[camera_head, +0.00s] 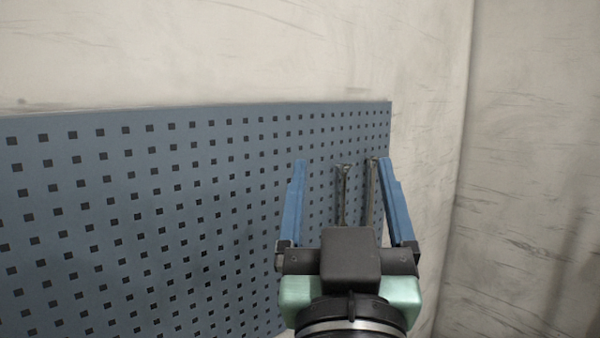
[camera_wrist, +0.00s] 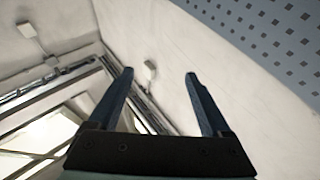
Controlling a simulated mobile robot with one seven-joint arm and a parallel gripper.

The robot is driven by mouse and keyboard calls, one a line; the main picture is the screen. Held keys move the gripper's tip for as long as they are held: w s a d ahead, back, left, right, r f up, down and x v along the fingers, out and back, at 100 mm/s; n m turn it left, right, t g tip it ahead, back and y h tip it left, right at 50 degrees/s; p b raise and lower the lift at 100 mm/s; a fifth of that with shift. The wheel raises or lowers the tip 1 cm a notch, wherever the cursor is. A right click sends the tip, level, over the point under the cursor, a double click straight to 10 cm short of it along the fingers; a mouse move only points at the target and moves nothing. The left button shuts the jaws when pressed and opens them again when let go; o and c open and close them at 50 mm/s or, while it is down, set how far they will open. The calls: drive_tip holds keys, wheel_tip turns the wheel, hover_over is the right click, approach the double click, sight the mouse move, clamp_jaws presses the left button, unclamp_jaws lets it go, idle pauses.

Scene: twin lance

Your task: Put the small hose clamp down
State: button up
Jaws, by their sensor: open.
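My gripper (camera_head: 342,163) is open in the head view, its two blue fingers pointing up in front of the pegboard's right end. In the wrist view my gripper (camera_wrist: 159,73) is open too, with nothing between its fingers. I cannot make out a small hose clamp in either view. The blue perforated pegboard (camera_head: 125,215) is on the pale wall in the head view, and its edge shows at the upper right of the wrist view (camera_wrist: 254,25).
Two slim metal tools, one wrench-like (camera_head: 343,190) and one beside the right finger (camera_head: 371,195), show upright between the fingers in the head view. A wall corner (camera_head: 462,150) lies to the right. The wrist view shows a window frame (camera_wrist: 60,115) at left.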

drive_tip(key=s+a+r+t+y, duration=0.2)
drive_tip(key=s+a+r+t, duration=0.2)
drive_tip(key=s+r, duration=0.3)
wheel_tip(320, 180, up, 2)
drive_tip(key=shift+s+a+r+n, duration=0.15)
drive_tip(key=shift+a+r+n, duration=0.05)
drive_tip(key=shift+n, duration=0.1)
